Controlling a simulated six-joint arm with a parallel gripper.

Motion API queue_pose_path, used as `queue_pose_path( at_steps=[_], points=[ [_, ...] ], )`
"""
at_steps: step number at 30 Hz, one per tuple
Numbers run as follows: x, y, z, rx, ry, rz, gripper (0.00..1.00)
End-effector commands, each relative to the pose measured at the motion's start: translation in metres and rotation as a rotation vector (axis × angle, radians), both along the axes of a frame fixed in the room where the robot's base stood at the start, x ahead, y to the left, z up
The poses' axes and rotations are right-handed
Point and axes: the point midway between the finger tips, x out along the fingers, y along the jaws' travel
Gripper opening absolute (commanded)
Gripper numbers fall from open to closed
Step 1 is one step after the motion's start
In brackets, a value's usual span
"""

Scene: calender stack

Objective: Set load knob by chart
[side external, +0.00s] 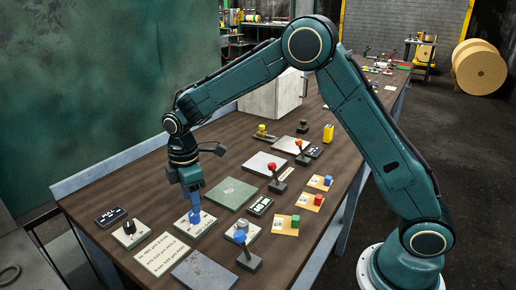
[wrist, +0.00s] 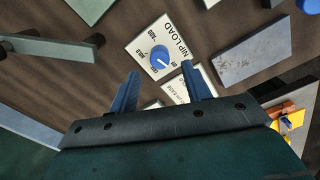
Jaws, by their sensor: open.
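The load knob (wrist: 160,57) is blue and round, with a pale pointer line, on a white plate (wrist: 180,35) marked NIP LOAD with numbers around it. In the wrist view its pointer faces the lower right; the exact mark is too small to read. The same knob shows in the side view (side external: 195,216), just under my gripper (side external: 194,206). My gripper (wrist: 160,70) is open, its two blue fingers pointing down, apart from each other. I cannot tell whether they reach around the knob. A pale card with printed lines (side external: 164,253), likely the chart, lies front left; its text is unreadable.
A black knob on a white plate (side external: 130,232) stands left. A grey plate (side external: 205,270) lies in front. A green plate (side external: 231,193) lies behind. Colored blocks (side external: 319,199) sit farther right.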

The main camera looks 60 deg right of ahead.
Motion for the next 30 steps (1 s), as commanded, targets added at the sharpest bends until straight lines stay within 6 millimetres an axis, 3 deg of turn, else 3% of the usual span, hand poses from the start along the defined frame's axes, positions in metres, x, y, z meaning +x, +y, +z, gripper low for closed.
queue_pose_path(
  at_steps=[6,12,24,30],
  points=[
    [0.0,0.0,-0.032,-0.001,0.003,0.0,0.48],
    [0.0,0.0,-0.049,0.0,0.002,0.0,0.48],
    [0.0,0.0,-0.054,0.0,-0.001,0.0,0.48],
    [0.0,0.0,-0.053,0.0,0.0,0.0,0.11]
  ],
)
